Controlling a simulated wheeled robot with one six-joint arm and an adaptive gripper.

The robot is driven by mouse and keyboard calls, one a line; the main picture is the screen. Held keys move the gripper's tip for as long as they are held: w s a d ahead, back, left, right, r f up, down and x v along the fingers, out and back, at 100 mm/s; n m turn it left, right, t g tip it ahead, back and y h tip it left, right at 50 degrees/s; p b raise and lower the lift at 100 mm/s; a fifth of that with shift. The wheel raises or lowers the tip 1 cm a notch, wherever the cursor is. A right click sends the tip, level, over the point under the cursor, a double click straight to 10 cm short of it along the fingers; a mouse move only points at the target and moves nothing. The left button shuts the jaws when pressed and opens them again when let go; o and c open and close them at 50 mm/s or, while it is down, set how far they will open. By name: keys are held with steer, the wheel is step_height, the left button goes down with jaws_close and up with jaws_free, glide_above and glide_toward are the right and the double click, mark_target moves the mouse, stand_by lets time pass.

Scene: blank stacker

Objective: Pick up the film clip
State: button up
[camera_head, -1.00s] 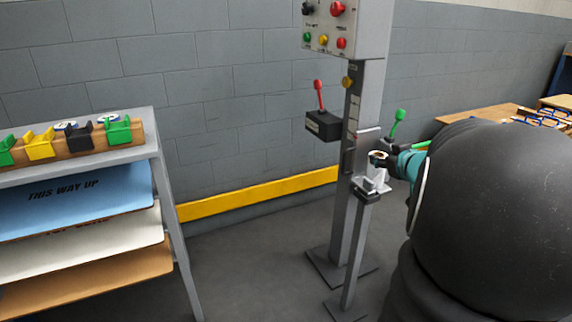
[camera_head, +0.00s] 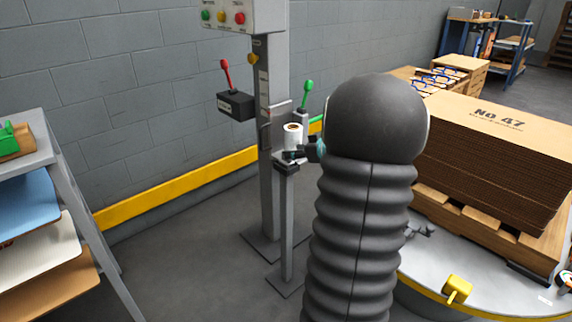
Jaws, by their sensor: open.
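I cannot tell for certain which thing is the film clip. A small yellow clip-like piece (camera_head: 457,289) lies at the front of the round turntable (camera_head: 415,268), low on the right. My gripper (camera_head: 304,153) is open, mostly hidden by my dark arm. Its dark fingers are by the top of a thin stand (camera_head: 288,215), just below and right of a white roll (camera_head: 292,138). I cannot tell whether they touch the roll.
A control post (camera_head: 266,170) with a red lever (camera_head: 226,76) and a green lever (camera_head: 307,93) stands behind the stand. A pallet (camera_head: 470,222) with stacked cardboard (camera_head: 490,150) sits on the turntable. The rack (camera_head: 62,165) bounds the left. Grey floor is clear between rack and post.

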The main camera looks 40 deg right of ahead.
mark_target(288, 164)
steer(key=shift+b+x, duration=0.4)
steer(key=shift+x, duration=2.3)
steer(key=shift+f, duration=0.1)
jaws_close()
